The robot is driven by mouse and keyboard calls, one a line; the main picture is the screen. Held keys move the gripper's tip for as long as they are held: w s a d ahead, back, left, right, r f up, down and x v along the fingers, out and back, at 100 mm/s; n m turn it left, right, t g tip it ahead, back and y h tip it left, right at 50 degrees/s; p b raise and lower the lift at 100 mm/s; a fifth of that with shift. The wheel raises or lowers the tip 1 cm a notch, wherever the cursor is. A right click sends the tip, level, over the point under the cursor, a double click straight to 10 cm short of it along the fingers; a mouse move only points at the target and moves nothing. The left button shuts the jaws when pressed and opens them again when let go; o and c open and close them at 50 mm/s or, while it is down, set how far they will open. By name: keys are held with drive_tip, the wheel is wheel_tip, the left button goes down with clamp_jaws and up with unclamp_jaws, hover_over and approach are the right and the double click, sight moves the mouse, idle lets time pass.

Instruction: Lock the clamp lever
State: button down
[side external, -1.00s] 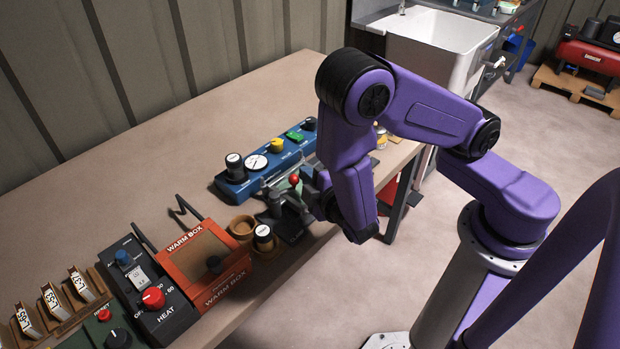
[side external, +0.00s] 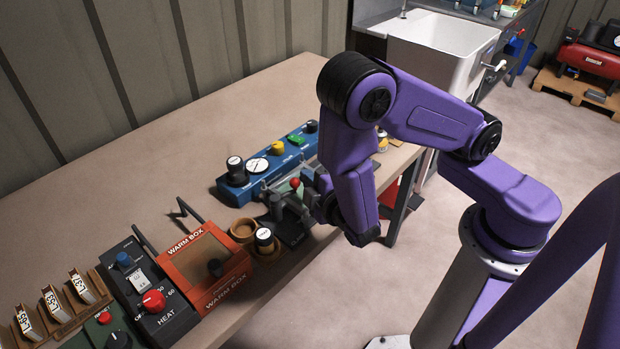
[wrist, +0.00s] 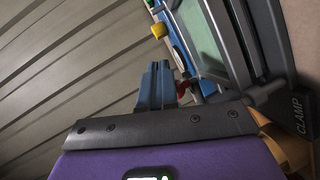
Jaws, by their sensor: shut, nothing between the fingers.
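The clamp (side external: 305,190) stands on the bench's front part, with its dark base and pale green panel partly behind my gripper. Its lever has a red knob (side external: 295,183). In the wrist view the red knob (wrist: 184,89) shows just right of my fingers, partly covered by them. The clamp frame (wrist: 235,45) fills the right of that view, with a CLAMP label. My gripper (wrist: 156,72) is shut and empty, close beside the lever knob. Whether it touches the knob I cannot tell. In the side view my gripper (side external: 278,207) is dark and low over the clamp.
A blue box (side external: 262,165) with gauge, yellow knob and green button stands behind the clamp. Left are round wooden holders (side external: 243,230), the orange warm box (side external: 205,262) and the heat controller (side external: 150,290). The bench (side external: 150,170) is clear behind.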

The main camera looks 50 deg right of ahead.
idle(0.4)
drive_tip(key=s+d+r, duration=0.1)
drive_tip(key=s+r, duration=0.1)
drive_tip(key=s, duration=0.4)
drive_tip(key=s+d+r, duration=0.2)
drive_tip(key=s, duration=0.4)
drive_tip(key=shift+d, duration=0.3)
idle(0.5)
